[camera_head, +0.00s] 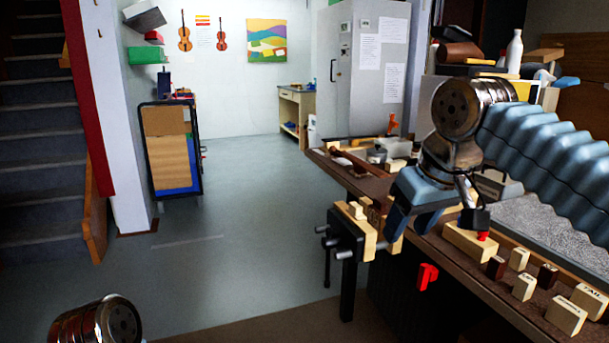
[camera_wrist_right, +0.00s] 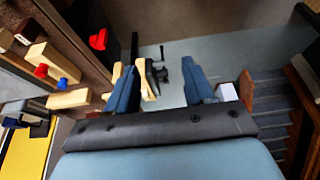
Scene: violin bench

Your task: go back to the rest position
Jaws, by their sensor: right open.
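My right gripper (camera_head: 408,212) is raised at the front edge of the workbench (camera_head: 450,254), with its arm coming in from the right. In the right wrist view its two blue fingers (camera_wrist_right: 160,90) are wide apart with nothing between them. The wooden-jawed vise (camera_head: 352,232) on the bench edge lies behind and beside the fingers; it also shows in the right wrist view (camera_wrist_right: 150,80). I cannot tell the exact gap between them. My left arm shows only as a metal joint at the bottom left; its gripper is out of the picture.
Small labelled blocks (camera_head: 566,315) and a wooden block with a red knob (camera_head: 468,242) stand on the bench. A red clamp (camera_head: 427,276) hangs at its front. A wheeled board rack (camera_head: 172,150) and stairs (camera_head: 40,130) are at the left. The middle floor (camera_head: 240,200) is clear.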

